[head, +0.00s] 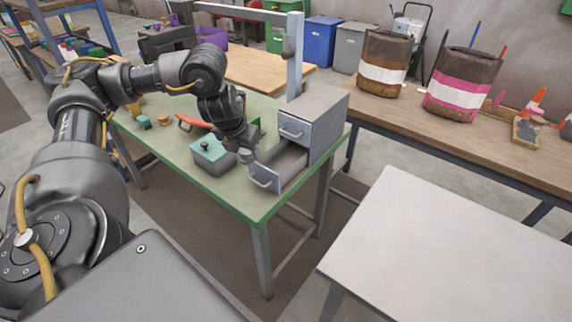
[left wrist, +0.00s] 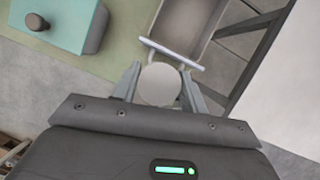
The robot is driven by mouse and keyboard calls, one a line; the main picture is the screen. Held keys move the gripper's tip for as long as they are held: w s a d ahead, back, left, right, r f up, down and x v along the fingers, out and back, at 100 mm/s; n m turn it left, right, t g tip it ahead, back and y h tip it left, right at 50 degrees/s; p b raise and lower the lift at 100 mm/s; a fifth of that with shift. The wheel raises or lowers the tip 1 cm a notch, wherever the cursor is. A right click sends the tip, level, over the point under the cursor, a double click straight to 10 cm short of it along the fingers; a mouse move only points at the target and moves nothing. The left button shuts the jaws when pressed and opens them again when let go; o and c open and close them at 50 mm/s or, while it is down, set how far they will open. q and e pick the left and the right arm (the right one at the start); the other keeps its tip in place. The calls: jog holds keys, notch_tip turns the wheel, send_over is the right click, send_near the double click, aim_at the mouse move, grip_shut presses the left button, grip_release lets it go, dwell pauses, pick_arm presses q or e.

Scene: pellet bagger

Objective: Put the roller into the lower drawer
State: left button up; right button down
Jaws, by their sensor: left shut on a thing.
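My left gripper (head: 247,157) is beside the open lower drawer (head: 264,178), near its front end. In the left wrist view, my left gripper (left wrist: 160,86) is shut on a round pale grey thing, which I take for the roller (left wrist: 159,84), seen end-on. In that view the lower drawer (left wrist: 173,53) shows just beyond the roller, with its front handle toward the fingers. The roller's length is hidden, and I cannot make it out in the head view. The grey cabinet (head: 322,108) has its upper drawer (head: 293,130) shut. My right gripper is not in view.
A teal-lidded box (head: 212,150) with a dark knob stands left of the drawer on the green table (head: 245,207). A red-handled thing (head: 194,123) lies behind it. A grey post (head: 295,60) rises behind the cabinet. A bare white table (head: 450,240) stands at the right.

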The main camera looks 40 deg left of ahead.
pick_arm(q)
jog(key=shift+a+r+m, duration=0.1)
jog(key=shift+a+m, duration=0.3)
